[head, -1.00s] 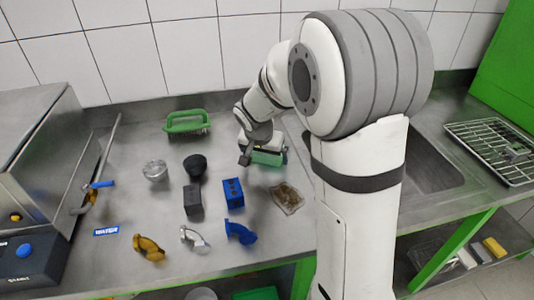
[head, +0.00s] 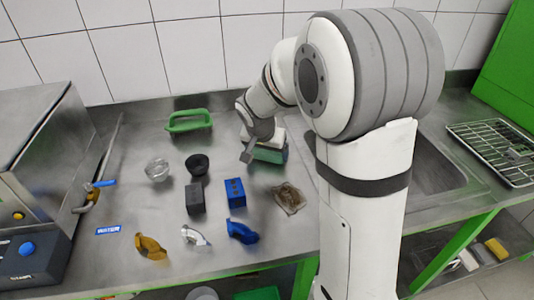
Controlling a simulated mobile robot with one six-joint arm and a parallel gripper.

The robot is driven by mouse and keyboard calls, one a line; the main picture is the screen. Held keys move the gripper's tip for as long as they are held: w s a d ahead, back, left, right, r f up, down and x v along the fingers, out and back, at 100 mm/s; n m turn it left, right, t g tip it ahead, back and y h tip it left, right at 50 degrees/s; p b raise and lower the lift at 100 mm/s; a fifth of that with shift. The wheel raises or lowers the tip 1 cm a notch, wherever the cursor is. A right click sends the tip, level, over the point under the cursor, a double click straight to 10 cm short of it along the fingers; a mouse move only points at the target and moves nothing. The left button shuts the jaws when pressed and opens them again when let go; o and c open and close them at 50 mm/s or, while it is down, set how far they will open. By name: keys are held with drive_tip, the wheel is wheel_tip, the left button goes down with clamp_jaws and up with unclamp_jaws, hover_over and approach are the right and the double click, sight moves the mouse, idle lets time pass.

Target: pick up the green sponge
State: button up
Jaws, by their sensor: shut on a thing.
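The green sponge (head: 270,154) is a block at the back of the steel worktop, right of the green-handled brush. My gripper (head: 252,151) is at the sponge and shut on it. One dark finger shows at the sponge's left front; the rest of the grip is hidden behind my wrist. I cannot tell whether the sponge touches the worktop.
A green-handled brush (head: 188,121), a clear glass (head: 157,169), a black round part (head: 197,165), a black block (head: 195,198), a blue block (head: 235,192) and a brown sponge-like piece (head: 289,198) lie nearby. A sink (head: 440,170) is at right.

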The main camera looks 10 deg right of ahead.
wheel_tip(320, 180, up, 6)
drive_tip(key=s+a+b, duration=0.1)
drive_tip(key=s+a, duration=0.3)
drive_tip(key=s, duration=0.3)
drive_tip(key=s+a+b, duration=0.1)
drive_tip(key=s+a, duration=0.4)
drive_tip(key=s, duration=0.3)
drive_tip(key=shift+s, duration=0.3)
drive_tip(key=shift+a, duration=0.1)
drive_tip(key=o, duration=0.4)
drive_tip(key=shift+c, duration=1.3)
